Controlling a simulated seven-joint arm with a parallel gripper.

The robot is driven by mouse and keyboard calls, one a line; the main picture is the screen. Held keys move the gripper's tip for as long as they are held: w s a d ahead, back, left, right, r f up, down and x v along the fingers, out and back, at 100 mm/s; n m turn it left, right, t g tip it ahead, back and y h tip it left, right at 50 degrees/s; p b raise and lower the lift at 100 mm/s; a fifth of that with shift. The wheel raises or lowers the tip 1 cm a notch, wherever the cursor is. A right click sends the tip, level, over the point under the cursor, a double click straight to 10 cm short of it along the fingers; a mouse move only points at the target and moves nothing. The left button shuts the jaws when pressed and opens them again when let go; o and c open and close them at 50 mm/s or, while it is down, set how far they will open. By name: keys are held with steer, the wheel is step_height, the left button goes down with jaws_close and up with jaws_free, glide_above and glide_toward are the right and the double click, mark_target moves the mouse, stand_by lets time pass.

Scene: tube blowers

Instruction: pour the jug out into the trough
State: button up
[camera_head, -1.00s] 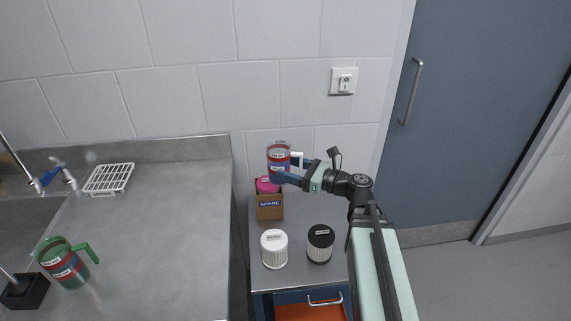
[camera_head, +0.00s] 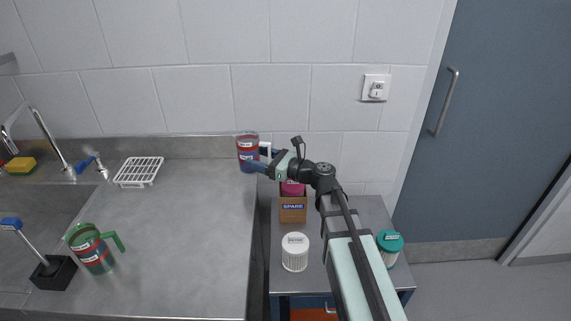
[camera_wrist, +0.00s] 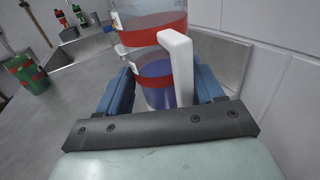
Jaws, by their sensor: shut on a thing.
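A clear jug (camera_head: 247,148) with red bands, a pale label and a white handle is in my gripper (camera_head: 254,166), near the back right corner of the steel counter. The wrist view shows the jug (camera_wrist: 152,85) upright between the blue fingers, with dark blue contents low in it. A sunken steel sink basin (camera_head: 35,210), which looks like the trough, lies at the far left, well away from the jug. Its left part is out of frame in the head view. A second jug, green with a green handle (camera_head: 91,247), stands on the counter beside the basin.
A white drain rack (camera_head: 138,171), taps (camera_head: 45,140) and a black block with a blue-topped brush (camera_head: 53,272) are around the sink. A brown SPARE box (camera_head: 293,209) and a white ribbed canister (camera_head: 295,252) stand on the right cabinet. The counter's middle is clear.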

steer(key=s+a+r+n+g+y, duration=0.1)
steer(key=s+a+r, duration=0.15)
steer(key=a, duration=1.15)
steer(key=s+a+r+n+g, duration=0.1)
steer(key=s+a+r+g, duration=0.15)
steer(key=a, duration=1.05)
steer(key=s+a+r+n+y, duration=0.15)
steer(key=s+a, duration=0.25)
steer(key=a, duration=1)
steer(key=s+a+r+g, duration=0.1)
steer(key=s+a+r, duration=0.1)
steer(key=s+a, duration=0.35)
steer(key=s+a+r+g, duration=0.1)
steer(key=s+a+r, duration=0.2)
steer(key=a, duration=0.5)
steer(key=shift+t+h, duration=0.25)
steer(key=shift+h, duration=0.5)
steer(key=f, duration=0.1)
steer(key=a+f, duration=0.1)
steer(key=f, duration=0.1)
steer(key=s+a+f, duration=0.1)
steer(key=f, duration=0.1)
steer(key=shift+a, duration=0.2)
steer(key=shift+d+r, duration=0.15)
